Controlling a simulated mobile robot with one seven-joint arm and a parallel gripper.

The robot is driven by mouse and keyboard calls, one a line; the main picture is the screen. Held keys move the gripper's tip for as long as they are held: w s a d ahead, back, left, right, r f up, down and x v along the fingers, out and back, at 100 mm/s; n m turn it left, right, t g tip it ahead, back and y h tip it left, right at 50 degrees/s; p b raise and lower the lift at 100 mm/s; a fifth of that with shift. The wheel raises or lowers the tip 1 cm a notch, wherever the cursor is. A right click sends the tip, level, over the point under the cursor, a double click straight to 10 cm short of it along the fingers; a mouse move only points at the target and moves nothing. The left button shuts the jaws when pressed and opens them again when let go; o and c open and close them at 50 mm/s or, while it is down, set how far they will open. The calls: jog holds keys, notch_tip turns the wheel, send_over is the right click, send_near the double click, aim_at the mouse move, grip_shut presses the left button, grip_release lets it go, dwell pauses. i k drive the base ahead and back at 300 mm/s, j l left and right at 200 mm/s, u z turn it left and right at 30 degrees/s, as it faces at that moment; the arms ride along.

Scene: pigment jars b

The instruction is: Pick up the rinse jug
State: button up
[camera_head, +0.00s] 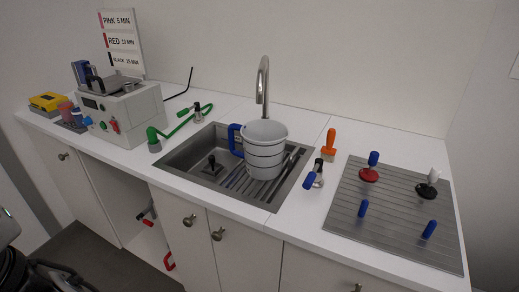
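The rinse jug (265,158) is a light grey, ribbed, bucket-like jug with a blue handle (235,140) on its left side. It stands upright at the sink (183,158), over the ribbed drainer part on the right of the basin, below the tap. Its open top faces up, and nothing holds it. My gripper's fingers do not show in this view. Dark parts at the lower left edge may be mine, but I cannot tell which.
A curved metal tap (263,85) rises behind the jug. Right of the sink stand an orange-handled tool (329,146) and a blue-handled one (315,175). A ribbed grey board (395,225) holds several coloured-handled items. A grey machine (124,112) and green hose (182,124) are left.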

aim_at(264, 141)
jog(key=i+j+z, duration=0.1)
jog(key=j+z, duration=0.35)
jog(key=j, duration=0.85)
jog(key=j+z, duration=0.45)
jog(key=j, duration=0.85)
jog(key=i, duration=0.9)
